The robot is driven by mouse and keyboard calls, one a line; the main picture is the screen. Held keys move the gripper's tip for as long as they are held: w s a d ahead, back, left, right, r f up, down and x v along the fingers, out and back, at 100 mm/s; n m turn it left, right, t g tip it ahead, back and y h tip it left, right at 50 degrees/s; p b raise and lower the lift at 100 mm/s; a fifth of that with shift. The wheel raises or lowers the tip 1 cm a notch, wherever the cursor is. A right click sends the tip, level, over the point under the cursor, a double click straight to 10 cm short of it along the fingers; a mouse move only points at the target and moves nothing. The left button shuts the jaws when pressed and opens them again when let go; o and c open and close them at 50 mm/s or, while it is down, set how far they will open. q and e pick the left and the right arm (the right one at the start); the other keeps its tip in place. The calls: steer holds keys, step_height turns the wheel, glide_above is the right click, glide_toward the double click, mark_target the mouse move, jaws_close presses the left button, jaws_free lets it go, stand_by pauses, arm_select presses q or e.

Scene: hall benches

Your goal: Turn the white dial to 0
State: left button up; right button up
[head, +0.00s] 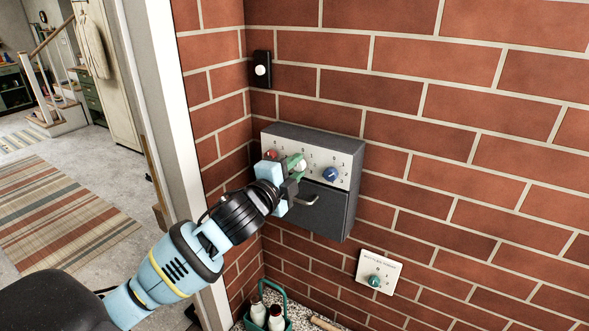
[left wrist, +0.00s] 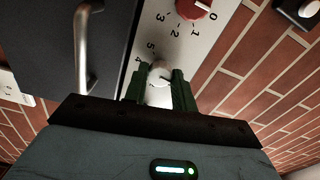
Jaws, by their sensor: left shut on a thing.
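The white dial (head: 301,167) is in the middle of a light panel on a dark grey wall box (head: 334,207), between a red dial (head: 271,155) and a blue dial (head: 331,174). My left gripper (head: 295,165) is at the panel, its green fingers shut on the white dial. In the left wrist view the white dial (left wrist: 158,74) shows between the two fingers (left wrist: 156,87), and the red dial (left wrist: 196,6) is above it. Printed digits show around the dials; the fingers hide part of the white dial's scale, and I cannot tell its setting. My right gripper is out of view.
A bar handle (head: 306,201) sticks out from the box just below my gripper. A black plate with a round white knob (head: 261,71) is up the wall. A small plate with a teal dial (head: 375,282) is lower right. A green bottle carrier (head: 285,300) stands below.

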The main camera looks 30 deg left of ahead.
arm_select(q)
steer(key=shift+n, duration=0.6)
steer(key=o, duration=1)
steer(key=shift+s+a, duration=0.15)
steer(key=shift+s, duration=1.8)
steer(key=shift+s+a, duration=0.15)
steer(key=shift+s, duration=1.8)
